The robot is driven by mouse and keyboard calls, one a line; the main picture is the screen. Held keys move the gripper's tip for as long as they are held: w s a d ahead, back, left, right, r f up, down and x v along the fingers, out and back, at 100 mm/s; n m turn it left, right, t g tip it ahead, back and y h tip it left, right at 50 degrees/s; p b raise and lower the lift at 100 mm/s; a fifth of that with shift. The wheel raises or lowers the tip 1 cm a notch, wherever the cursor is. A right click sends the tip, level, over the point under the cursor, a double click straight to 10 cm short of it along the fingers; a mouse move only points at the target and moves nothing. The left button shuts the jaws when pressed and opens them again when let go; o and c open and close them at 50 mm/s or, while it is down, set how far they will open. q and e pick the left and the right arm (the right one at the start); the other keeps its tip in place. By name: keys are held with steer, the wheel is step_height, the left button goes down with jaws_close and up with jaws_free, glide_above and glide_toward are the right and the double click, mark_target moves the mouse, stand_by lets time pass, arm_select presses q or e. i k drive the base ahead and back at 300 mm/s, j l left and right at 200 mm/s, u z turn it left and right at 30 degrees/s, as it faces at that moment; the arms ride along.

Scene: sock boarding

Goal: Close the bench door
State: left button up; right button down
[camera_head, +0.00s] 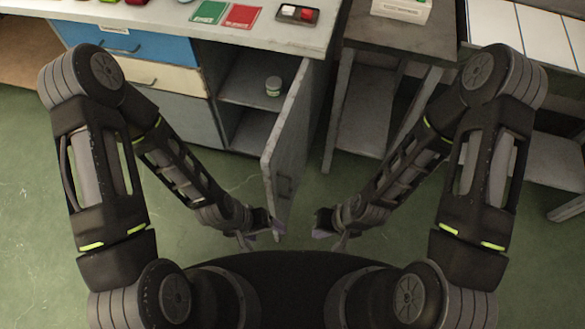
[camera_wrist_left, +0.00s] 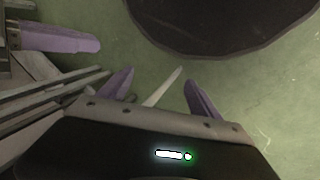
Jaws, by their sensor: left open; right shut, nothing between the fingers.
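The bench door (camera_head: 292,128) is a grey panel standing wide open, swung out from the cabinet toward me. Its dark handle (camera_head: 285,186) is on the right-hand face, near the free edge. My left gripper (camera_head: 264,236) is open beside the lower free end of the door; I cannot tell whether it touches it. In the left wrist view its purple fingers (camera_wrist_left: 160,82) are spread, with a thin pale sliver between them that I cannot identify. My right gripper (camera_head: 322,228) is shut and empty, to the right of the door and apart from it.
The open cabinet (camera_head: 240,118) has a shelf with a small jar (camera_head: 273,86). Blue and cream drawers (camera_head: 150,47) are at its left. Green and red cards (camera_head: 209,12) and a small tray (camera_head: 298,12) lie on the bench top. A grey side table (camera_head: 415,35) stands right of the door.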

mark_target(283, 159)
steer(key=k+z, duration=0.1)
steer(key=k, duration=0.55)
steer(key=z, duration=1.6)
steer(key=j, duration=0.4)
steer(key=k+j, duration=0.1)
steer(key=j, duration=0.3)
